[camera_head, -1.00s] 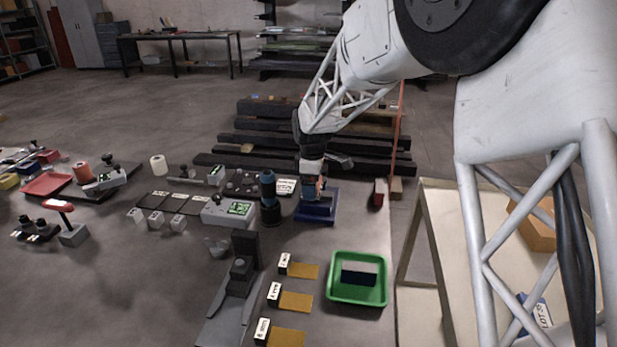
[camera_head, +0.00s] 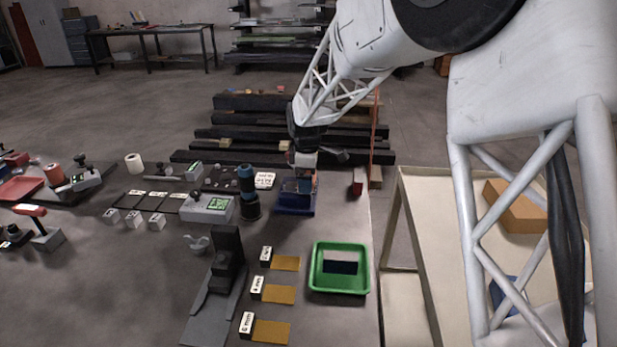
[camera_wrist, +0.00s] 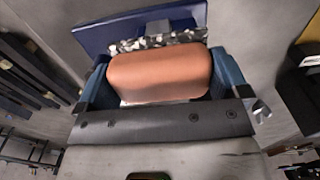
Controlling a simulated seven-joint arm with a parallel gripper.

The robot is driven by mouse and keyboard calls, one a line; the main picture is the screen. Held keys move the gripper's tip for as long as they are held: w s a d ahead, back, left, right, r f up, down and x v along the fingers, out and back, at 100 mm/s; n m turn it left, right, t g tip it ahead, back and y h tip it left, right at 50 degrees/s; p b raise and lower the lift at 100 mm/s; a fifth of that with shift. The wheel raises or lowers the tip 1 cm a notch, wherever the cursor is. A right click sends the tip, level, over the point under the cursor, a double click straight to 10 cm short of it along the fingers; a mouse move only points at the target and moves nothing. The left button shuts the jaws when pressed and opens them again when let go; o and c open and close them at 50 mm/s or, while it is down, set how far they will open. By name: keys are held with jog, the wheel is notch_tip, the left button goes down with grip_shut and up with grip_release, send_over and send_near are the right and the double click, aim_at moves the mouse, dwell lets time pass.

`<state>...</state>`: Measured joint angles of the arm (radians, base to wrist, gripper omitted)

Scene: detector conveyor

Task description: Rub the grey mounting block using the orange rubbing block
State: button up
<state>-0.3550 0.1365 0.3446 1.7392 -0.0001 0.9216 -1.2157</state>
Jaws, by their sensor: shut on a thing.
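My gripper (camera_wrist: 160,82) is shut on the orange rubbing block (camera_wrist: 158,74), held crosswise between its two blue fingers in the wrist view. A speckled black-and-white layer (camera_wrist: 160,39) shows along the block's far side. Beyond it a small grey block (camera_wrist: 158,27), likely the grey mounting block, stands partly hidden in a blue holder (camera_wrist: 101,34). In the head view my gripper (camera_head: 302,182) is low over the same blue holder (camera_head: 293,211). The grey block cannot be made out there, and whether the orange block touches it cannot be told.
A green tray (camera_head: 339,288) with a dark block lies nearer the front. A red block (camera_head: 358,183) is to the right near the table edge. Dark beams (camera_head: 225,157) lie behind.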

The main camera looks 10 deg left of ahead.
aim_at(287, 184)
jog(key=shift+a, duration=2.85)
jog(key=shift+a+r, duration=0.1)
jog(key=shift+r, duration=0.05)
notch_tip(287, 184, up, 8)
